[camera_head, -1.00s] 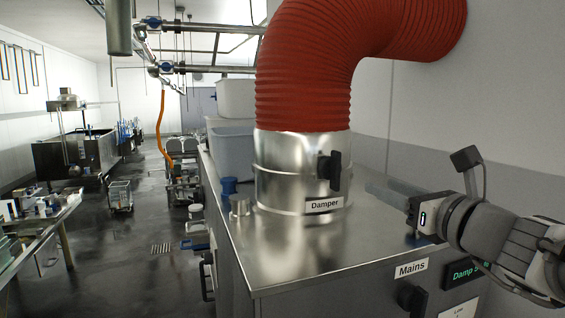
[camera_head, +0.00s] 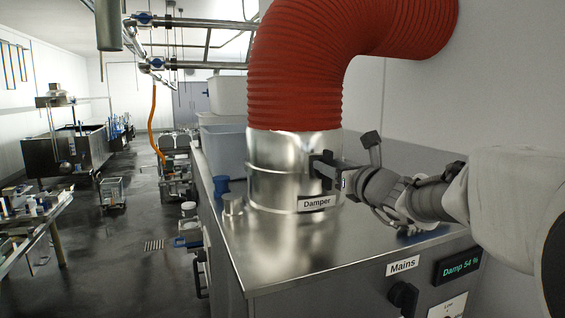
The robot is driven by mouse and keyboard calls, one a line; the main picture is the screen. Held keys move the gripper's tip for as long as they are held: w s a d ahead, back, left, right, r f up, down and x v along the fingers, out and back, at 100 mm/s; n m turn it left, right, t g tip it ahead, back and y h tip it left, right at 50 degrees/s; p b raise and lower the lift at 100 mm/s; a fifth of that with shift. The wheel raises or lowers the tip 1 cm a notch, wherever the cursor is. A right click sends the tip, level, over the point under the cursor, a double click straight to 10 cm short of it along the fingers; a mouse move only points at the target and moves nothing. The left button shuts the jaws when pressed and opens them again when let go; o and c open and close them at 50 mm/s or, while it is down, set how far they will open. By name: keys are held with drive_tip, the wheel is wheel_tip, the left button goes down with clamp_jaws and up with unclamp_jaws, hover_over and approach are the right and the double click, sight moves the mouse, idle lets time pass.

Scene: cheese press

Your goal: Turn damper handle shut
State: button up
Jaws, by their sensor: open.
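The black damper handle (camera_head: 327,155) stands about upright on the silver duct collar, above the "Damper" label (camera_head: 317,203). My gripper (camera_head: 322,168) comes in from the right at the handle, with its open dark fingers at about the handle's height. Fingers and handle overlap in the picture, both being dark, so I cannot tell whether they touch. The display (camera_head: 458,266) on the cabinet front reads "Damp 54 %".
A red corrugated hose (camera_head: 295,85) rises from the collar and bends right to the wall. The metal cabinet top (camera_head: 290,250) is clear in front. A blue cup (camera_head: 221,186) and a metal cup (camera_head: 233,205) stand left of the collar. A black "Mains" knob (camera_head: 404,296) is below.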

drive_tip(key=shift+w+a, duration=0.15)
drive_tip(key=shift+w, duration=0.4)
clamp_jaws()
